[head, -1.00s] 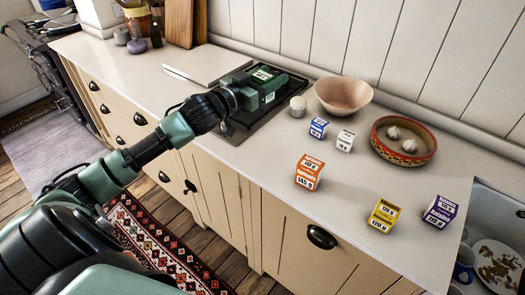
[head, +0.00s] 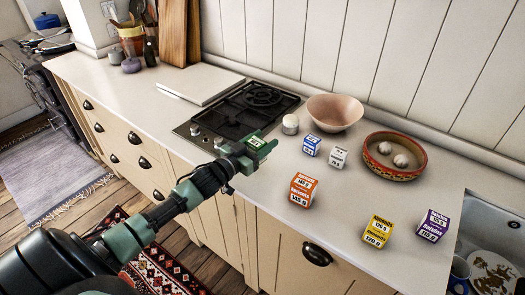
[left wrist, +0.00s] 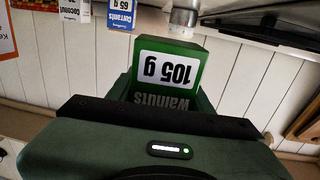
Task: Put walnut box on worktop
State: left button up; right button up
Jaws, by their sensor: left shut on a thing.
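The walnut box (left wrist: 176,70) is green with a white "105 g Walnuts" label and appears upside down in the left wrist view. In the head view the walnut box (head: 256,142) shows as a small green block with a white label. My left gripper (head: 262,151) is shut on it and partly hides it. Gripper and box are over the worktop (head: 245,185), just in front of the hob. I cannot tell whether the box touches the surface. My right gripper is not in view.
The hob (head: 238,112) lies behind the gripper. A white pot (head: 290,124), an orange box (head: 302,190), a blue box (head: 311,145) and a white box (head: 338,157) stand to the right. Yellow (head: 377,231) and purple (head: 433,225) boxes stand further right. Bare worktop surrounds the orange box.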

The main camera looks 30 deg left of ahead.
pick_arm(q)
jog(key=shift+f+p, duration=0.35)
jog(key=shift+f, duration=1.8)
jog(key=shift+f, duration=0.1)
jog(key=o, duration=1.4)
jog(key=shift+o, duration=0.2)
